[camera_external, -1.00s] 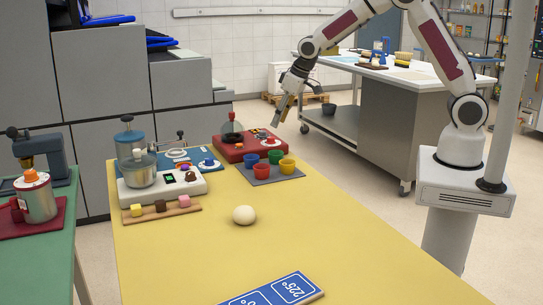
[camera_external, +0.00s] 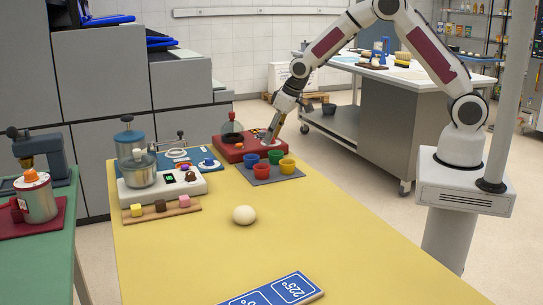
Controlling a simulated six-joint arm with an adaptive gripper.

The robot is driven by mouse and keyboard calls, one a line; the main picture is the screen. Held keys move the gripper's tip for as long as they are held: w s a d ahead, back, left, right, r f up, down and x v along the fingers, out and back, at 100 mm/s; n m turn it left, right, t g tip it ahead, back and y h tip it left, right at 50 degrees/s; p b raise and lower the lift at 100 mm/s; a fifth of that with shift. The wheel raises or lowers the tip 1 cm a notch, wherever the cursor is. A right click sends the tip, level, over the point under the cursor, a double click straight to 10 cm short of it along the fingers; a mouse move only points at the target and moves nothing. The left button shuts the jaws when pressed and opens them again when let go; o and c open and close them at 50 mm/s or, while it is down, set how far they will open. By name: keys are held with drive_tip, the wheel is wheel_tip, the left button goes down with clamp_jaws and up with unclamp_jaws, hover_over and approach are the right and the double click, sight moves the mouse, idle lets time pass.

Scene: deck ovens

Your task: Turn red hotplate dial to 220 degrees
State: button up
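The red hotplate (camera_external: 228,151) stands at the far right corner of the yellow table, with a dark round plate on its left part. My gripper (camera_external: 270,138) points down over the right end of the hotplate, where its dial is. The fingertips are at or just above the dial area. The dial is mostly hidden behind the fingers, and its setting cannot be read. Whether the fingers are open, shut or touching the dial is too small to tell.
Several coloured cups (camera_external: 263,171) stand on a grey mat just in front of the hotplate. A blue device (camera_external: 190,160) and a white device with a glass jar (camera_external: 188,184) are to its left. A dough ball (camera_external: 244,215) lies mid-table.

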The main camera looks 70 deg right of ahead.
drive_tip(key=c, duration=1.1)
drive_tip(key=shift+a+m+h, duration=0.15)
drive_tip(key=shift+m+h, duration=0.45)
drive_tip(key=shift+m, duration=1)
drive_tip(key=shift+f+m+g+h, duration=0.1)
drive_tip(key=shift+m+g+h, duration=0.2)
drive_tip(key=shift+m, duration=0.5)
drive_tip(key=shift+a+m+g+h, duration=0.1)
drive_tip(key=shift+m+g+h, duration=0.3)
drive_tip(key=shift+m, duration=0.9)
drive_tip(key=shift+a+m+g+h, duration=0.1)
drive_tip(key=shift+m+g+h, duration=0.25)
drive_tip(key=shift+m, duration=1.25)
drive_tip(key=o, duration=1.1)
drive_tip(key=shift+w, duration=0.1)
